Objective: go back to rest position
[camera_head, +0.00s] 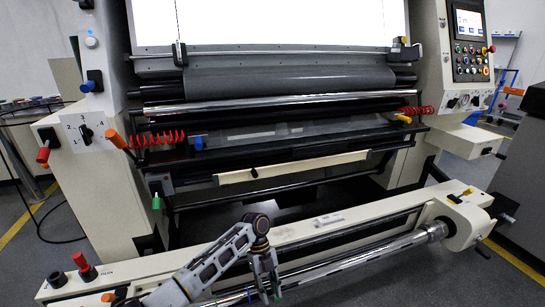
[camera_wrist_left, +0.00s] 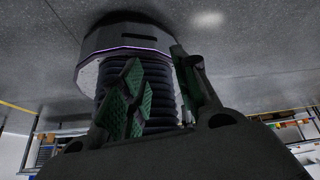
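My left arm comes in from the bottom left of the head view, bends at a dark joint, and points down. Its gripper (camera_head: 268,292) hangs in front of the machine's low front beam and roller, near the bottom edge. In the left wrist view, the two green-padded fingers of my left gripper (camera_wrist_left: 157,65) stand apart with nothing between them. Behind them show a ribbed column and a pale base, which are mine. My right gripper is in neither view.
A large inspection machine with a bright backlit panel (camera_head: 290,22) fills the head view. Its low cream front beam (camera_head: 330,222) and metal roller (camera_head: 375,250) lie close to my left arm. A control panel (camera_head: 470,45) stands at right. Grey floor (camera_head: 440,280) shows at lower right.

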